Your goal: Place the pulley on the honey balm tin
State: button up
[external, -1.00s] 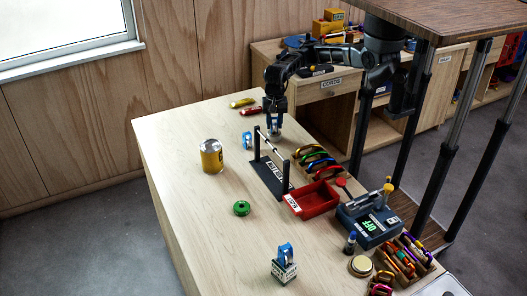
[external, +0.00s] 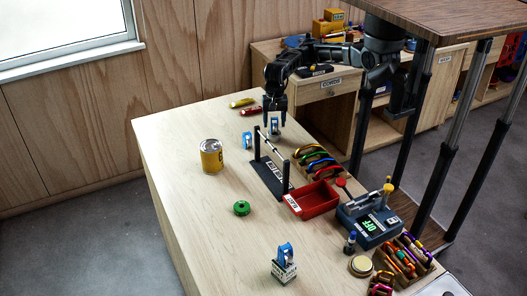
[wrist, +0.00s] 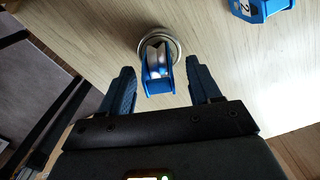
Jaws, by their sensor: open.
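A blue pulley (external: 275,125) with a pale wheel stands near the table's far right edge. In the wrist view this pulley (wrist: 157,70) is upright over a round, silver-rimmed tin (wrist: 176,46), and it appears to rest on it. The tin's label cannot be read, so I cannot tell whether it is the honey balm tin. My gripper (external: 275,108) is open just above the pulley. In the wrist view the fingers of my gripper (wrist: 158,88) are spread on either side of the pulley, apart from it.
A second blue pulley (external: 247,140) stands to the left. A third (external: 285,254) stands on a small box in front. A yellow can (external: 211,156), a black rack with a bar (external: 270,178), a red tray (external: 314,199) and a round beige-topped tin (external: 361,266) share the table.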

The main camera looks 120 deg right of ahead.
aim_at(275, 116)
notch_tip(275, 116, up, 11)
jog(key=shift+r+b, duration=0.1)
jog(key=shift+b, duration=0.3)
dwell(0.4)
